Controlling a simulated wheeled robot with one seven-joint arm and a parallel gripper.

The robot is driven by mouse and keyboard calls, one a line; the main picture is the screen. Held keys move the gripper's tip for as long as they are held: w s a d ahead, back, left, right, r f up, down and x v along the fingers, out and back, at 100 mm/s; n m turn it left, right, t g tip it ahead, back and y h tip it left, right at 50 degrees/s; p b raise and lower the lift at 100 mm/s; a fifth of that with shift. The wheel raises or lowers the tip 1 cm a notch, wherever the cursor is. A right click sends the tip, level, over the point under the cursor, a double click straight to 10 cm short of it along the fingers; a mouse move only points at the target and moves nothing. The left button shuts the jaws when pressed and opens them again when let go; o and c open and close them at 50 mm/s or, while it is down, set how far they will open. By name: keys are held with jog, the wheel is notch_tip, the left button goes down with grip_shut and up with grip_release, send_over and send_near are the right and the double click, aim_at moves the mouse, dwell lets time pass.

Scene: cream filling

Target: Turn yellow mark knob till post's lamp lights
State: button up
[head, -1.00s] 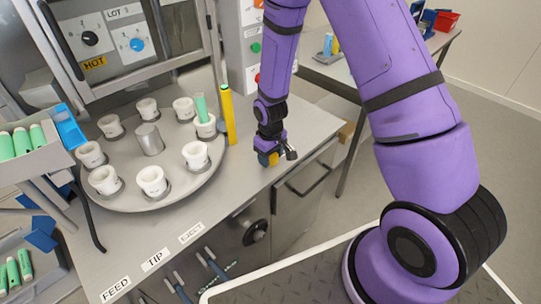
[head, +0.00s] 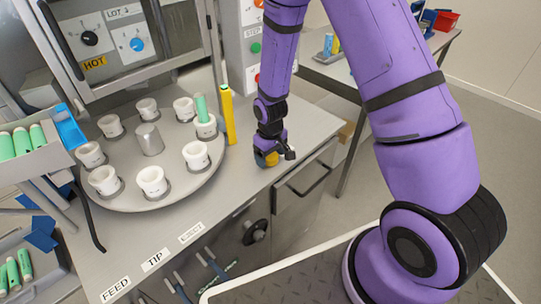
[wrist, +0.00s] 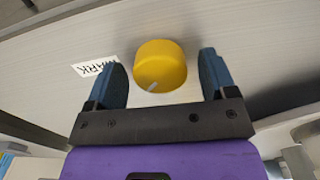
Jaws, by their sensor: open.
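The yellow mark knob (wrist: 161,66) stands on the steel worktop next to a MARK label (wrist: 95,67) in the wrist view. A pale pointer line shows on its side. My gripper (wrist: 166,80) is open, with one blue finger on each side of the knob and a gap at both sides. In the head view my gripper (head: 270,157) is down at the worktop's right part, over the knob (head: 272,159), which it partly hides. A yellow post (head: 228,115) stands upright beside the round turntable; I cannot make out a lit lamp on it.
The round turntable (head: 150,196) carries several white cups and a metal cylinder (head: 148,139). A green tube (head: 201,108) stands in one cup near the post. A control box (head: 254,48) with coloured buttons rises behind. The worktop's front edge lies close to my gripper.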

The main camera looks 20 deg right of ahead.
notch_tip(320, 180, up, 10)
jog(key=shift+r, duration=0.25)
dwell(0.3)
dwell(0.3)
jog(key=s+d+r+m+t, duration=0.15)
jog(key=s+r, duration=0.25)
jog(key=r, duration=0.7)
jog(key=s+d+r+m+t, duration=0.1)
jog(key=s+d+r, duration=0.3)
jog(key=r, duration=0.7)
jog(key=s+r+m+t, duration=0.1)
jog(key=s+r, duration=0.3)
jog(key=s, duration=0.4)
jog(key=s+d+r+t, duration=0.1)
jog(key=s+r, duration=0.4)
jog(key=s, duration=0.4)
jog(key=shift+d+r+m+t, duration=0.2)
jog(key=shift+r+m+t, duration=0.1)
jog(key=shift+m+t, duration=0.05)
dwell(0.5)
